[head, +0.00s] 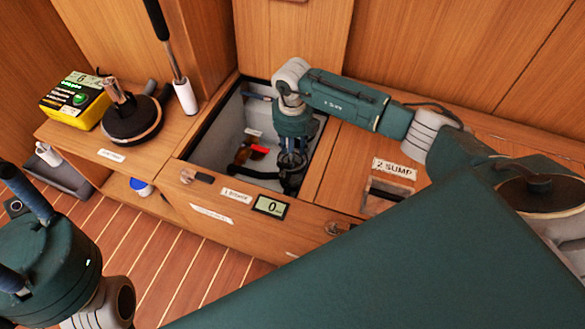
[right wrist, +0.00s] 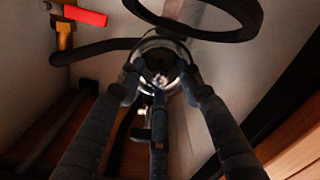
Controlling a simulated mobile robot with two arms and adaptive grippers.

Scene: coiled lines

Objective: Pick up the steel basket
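A small round steel basket (right wrist: 160,76), shiny inside, shows between my right fingers in the right wrist view. It sits low in the open bilge compartment (head: 222,125), and its lower part is hidden. My right gripper (right wrist: 159,88) reaches down into this compartment, also seen in the head view (head: 291,165). Its three fingers are spread around the basket's rim, tips close to it; I cannot tell whether they touch. My left gripper (head: 14,232), partly cut off at the left edge of the head view, has its fingers apart and holds nothing visible.
A black hose (right wrist: 92,48) and a red-handled valve (right wrist: 84,15) lie beside the basket. A black ring (right wrist: 205,28) is above it in the wrist view.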

